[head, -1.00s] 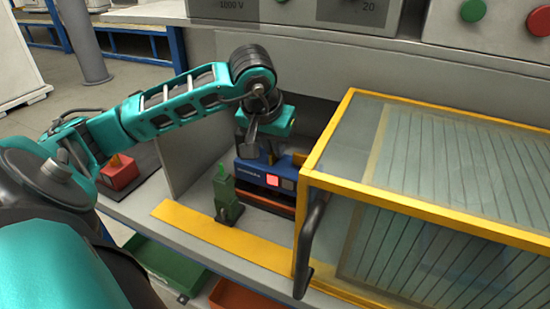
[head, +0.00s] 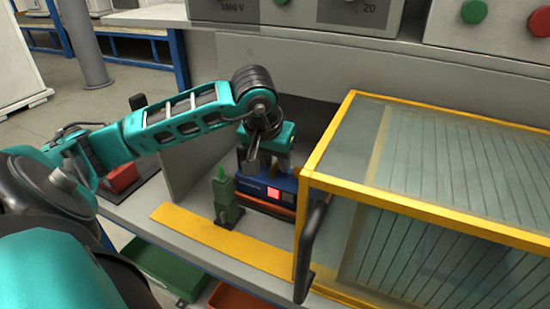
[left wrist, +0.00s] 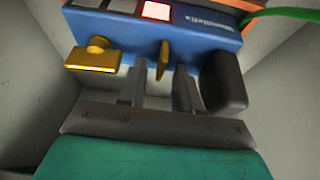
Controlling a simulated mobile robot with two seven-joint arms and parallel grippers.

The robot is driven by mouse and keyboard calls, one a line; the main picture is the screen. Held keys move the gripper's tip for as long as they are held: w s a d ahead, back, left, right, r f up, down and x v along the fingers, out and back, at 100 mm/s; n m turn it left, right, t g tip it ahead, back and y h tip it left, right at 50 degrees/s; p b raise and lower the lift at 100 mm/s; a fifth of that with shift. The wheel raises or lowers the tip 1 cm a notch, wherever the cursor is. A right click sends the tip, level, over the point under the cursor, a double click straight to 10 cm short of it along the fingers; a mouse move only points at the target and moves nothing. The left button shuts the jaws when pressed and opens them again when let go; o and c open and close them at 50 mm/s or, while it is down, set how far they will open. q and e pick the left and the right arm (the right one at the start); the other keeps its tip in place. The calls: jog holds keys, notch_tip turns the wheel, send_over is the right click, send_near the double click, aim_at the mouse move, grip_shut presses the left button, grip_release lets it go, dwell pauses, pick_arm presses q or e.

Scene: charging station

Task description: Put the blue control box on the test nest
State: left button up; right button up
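The blue control box (head: 252,187), with a lit red square on its front, sits level at the orange-and-dark test nest (head: 280,210), left of the yellow-framed cover. Whether it is fully seated is hard to see. My left gripper (head: 266,166) points down at the box from above. In the left wrist view the blue box (left wrist: 200,42) fills the top, and the two grey fingers (left wrist: 159,88) stand close together on either side of a yellow tab. The contact itself is partly hidden. My right gripper is out of view.
A yellow-framed clear cover (head: 420,210) with a dark handle stands close on the right. A green upright fixture (head: 226,197) is just left of the box. A red block (head: 123,177) lies farther left. A yellow strip (head: 215,238) runs along the bench front; green and orange bins are below.

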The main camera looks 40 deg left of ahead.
pick_arm(q)
jog(key=p+v, duration=0.2)
jog(key=v, duration=1)
jog(key=shift+r, duration=0.2)
jog(key=shift+w, duration=0.1)
